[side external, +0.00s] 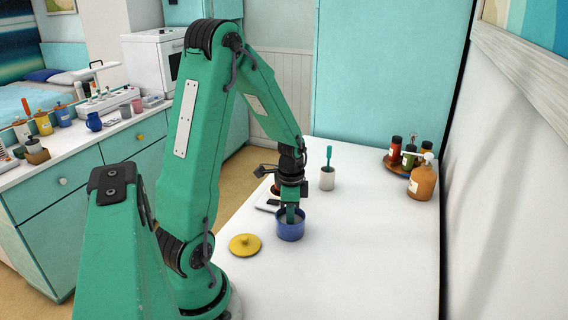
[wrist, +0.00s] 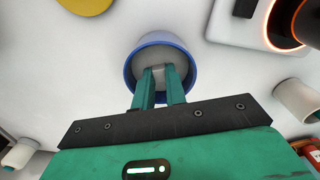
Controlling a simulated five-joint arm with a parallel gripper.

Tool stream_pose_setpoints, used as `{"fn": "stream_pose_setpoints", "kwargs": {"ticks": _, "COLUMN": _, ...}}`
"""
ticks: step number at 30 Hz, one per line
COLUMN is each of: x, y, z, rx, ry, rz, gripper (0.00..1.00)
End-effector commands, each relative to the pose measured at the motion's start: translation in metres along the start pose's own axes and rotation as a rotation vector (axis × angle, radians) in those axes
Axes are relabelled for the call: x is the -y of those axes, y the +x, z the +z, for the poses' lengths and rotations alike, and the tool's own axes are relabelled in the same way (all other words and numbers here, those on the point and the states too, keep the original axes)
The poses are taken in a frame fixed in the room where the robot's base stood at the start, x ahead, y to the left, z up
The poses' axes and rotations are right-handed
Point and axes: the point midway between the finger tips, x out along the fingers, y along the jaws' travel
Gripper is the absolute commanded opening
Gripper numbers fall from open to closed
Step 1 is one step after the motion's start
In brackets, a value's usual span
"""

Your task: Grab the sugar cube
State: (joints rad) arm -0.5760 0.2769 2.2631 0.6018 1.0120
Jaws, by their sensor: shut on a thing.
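A blue round pot (side external: 290,228) stands on the white table, and it also shows in the wrist view with its rim (wrist: 128,73) around my fingers. My gripper (wrist: 159,70) reaches down into the pot from above, with its green fingers inside the rim. The fingers are shut on a small pale cube, the sugar cube (wrist: 158,71), which shows only in part between the tips. In the side view my gripper (side external: 290,214) is over the pot and the cube is hidden by the pot wall.
A yellow lid (side external: 245,245) lies left of the pot. A white cup with a teal brush (side external: 327,178) stands behind it. A white device with a glowing orange ring (wrist: 285,20) is close by. An orange pump bottle (side external: 422,182) stands at the right. The table's front right is clear.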

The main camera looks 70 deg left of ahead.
Motion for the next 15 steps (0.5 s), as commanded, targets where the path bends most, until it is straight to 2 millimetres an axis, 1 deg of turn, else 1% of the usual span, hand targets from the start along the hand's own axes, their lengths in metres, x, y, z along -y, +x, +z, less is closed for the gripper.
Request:
{"fn": "stream_pose_setpoints", "kwargs": {"ticks": 8, "x": 0.000, "y": -0.002, "z": 0.000, "rx": 0.000, "ry": 0.000, "rz": -0.001, "gripper": 0.00}}
{"fn": "stream_pose_setpoints", "kwargs": {"ticks": 15, "x": 0.001, "y": -0.016, "z": 0.000, "rx": -0.001, "ry": 0.000, "rz": -0.002, "gripper": 0.00}}
